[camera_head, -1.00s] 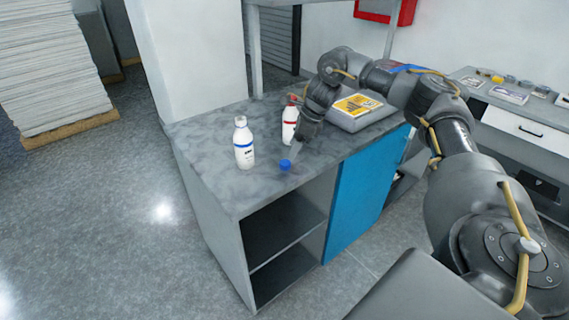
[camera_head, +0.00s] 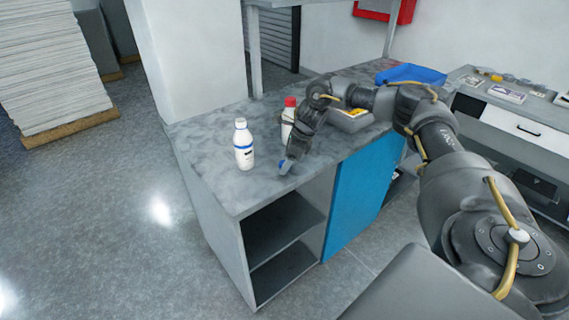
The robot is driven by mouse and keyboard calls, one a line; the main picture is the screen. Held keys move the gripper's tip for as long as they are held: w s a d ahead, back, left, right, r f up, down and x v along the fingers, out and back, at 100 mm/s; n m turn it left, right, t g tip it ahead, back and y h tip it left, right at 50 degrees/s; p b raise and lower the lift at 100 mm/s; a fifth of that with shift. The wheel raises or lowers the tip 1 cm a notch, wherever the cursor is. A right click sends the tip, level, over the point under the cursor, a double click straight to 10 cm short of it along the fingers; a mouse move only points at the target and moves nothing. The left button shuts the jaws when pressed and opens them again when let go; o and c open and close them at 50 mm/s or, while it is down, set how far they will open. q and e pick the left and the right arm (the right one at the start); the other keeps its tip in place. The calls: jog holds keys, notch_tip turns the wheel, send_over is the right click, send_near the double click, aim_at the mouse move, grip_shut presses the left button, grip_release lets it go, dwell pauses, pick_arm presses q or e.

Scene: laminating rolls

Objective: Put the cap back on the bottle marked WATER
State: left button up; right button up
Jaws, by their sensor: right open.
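A white bottle with a blue band (camera_head: 243,147) stands upright on the worktop with no coloured cap on it; its lettering is too small to read. A second white bottle with a red cap (camera_head: 290,102) stands behind it, partly hidden by my right arm. A small blue cap (camera_head: 284,167) lies near the worktop's front edge, to the right of the blue-banded bottle. My right gripper (camera_head: 288,162) is open and low at the cap, partly covering it. Whether the fingers touch the cap is too small to tell. My left gripper is out of view.
The grey worktop (camera_head: 200,140) has clear room left of the bottles. A grey item with a yellow label (camera_head: 351,117) and a blue tray (camera_head: 412,73) are further right. Open shelves (camera_head: 280,225) and a blue door (camera_head: 358,195) are below.

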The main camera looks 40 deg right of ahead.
aim_at(281, 163)
jog(key=c, duration=1)
jog(key=shift+r, duration=0.1)
jog(key=shift+c, duration=0.2)
jog(key=shift+r+b, duration=0.3)
jog(key=shift+r, duration=0.15)
notch_tip(281, 163, up, 2)
jog(key=shift+r+b, duration=0.15)
jog(key=shift+b, duration=0.35)
jog(key=s+d+r+p, duration=0.1)
jog(key=s+d+r, duration=0.5)
jog(key=s+r, duration=0.3)
jog(key=shift+s+r+p, duration=0.35)
jog(key=shift+s+p, duration=0.05)
jog(key=shift+s, duration=1.5)
